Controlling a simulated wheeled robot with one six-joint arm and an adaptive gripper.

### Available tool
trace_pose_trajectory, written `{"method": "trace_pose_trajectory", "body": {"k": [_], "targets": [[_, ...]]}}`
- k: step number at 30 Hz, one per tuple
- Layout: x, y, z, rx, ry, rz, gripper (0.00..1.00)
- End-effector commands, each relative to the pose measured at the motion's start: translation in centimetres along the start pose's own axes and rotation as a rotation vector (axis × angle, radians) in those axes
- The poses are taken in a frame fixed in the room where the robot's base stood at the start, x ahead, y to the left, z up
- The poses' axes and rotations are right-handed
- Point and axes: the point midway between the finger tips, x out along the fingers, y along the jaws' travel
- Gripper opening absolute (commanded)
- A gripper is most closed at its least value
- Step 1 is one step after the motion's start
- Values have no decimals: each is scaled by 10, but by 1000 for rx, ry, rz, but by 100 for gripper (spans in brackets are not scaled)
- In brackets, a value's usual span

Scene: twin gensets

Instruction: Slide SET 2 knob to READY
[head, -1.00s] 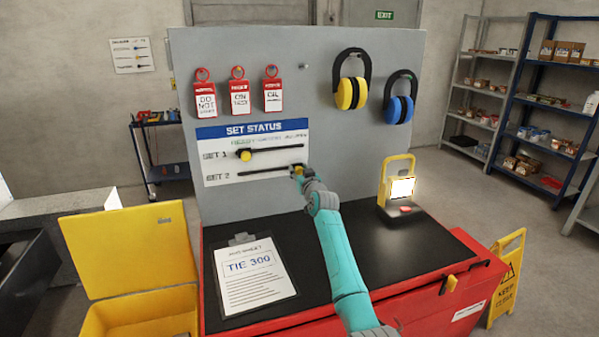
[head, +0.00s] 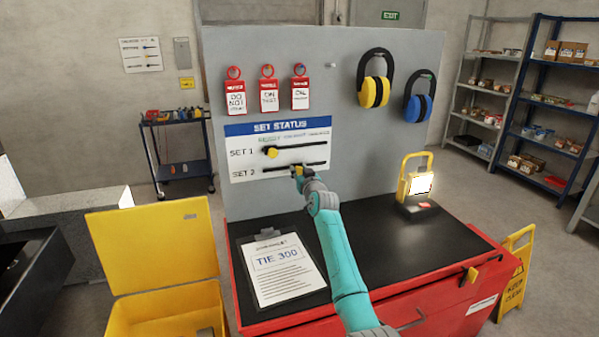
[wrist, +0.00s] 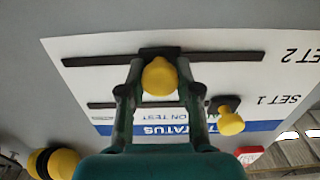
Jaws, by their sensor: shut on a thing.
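The SET STATUS board (head: 240,165) hangs on the grey panel with two dark horizontal slots. The yellow SET 2 knob (wrist: 160,78) is on the lower slot, about halfway along it. My gripper (wrist: 157,85) is shut on this knob, a finger on each side. In the head view my gripper (head: 299,172) reaches the board and partly covers the knob. The SET 1 knob (head: 270,152) sits near the left part of the upper slot; it also shows in the upside-down wrist view (wrist: 230,120). The headings above the slots are blurred; the leftmost seems to read READY.
Red tags (head: 268,95) and earmuffs (head: 374,80) hang above on the panel. A clipboard (head: 283,272) and a lit work lamp (head: 416,186) are on the black bench top (head: 375,240). An open yellow bin (head: 155,245) stands at left.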

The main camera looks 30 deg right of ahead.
Motion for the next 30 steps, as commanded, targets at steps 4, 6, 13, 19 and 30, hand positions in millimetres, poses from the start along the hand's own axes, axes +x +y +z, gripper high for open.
{"method": "trace_pose_trajectory", "body": {"k": [4, 6, 13, 19, 30], "targets": [[0, 1, -1, 0, 1, 1, 0], [0, 1, -1, 0, 1, 1, 0], [0, 1, 0, 0, 1, 1, 58], [0, 1, 0, 0, 1, 1, 58], [-33, 1, 0, 0, 1, 1, 58]]}}
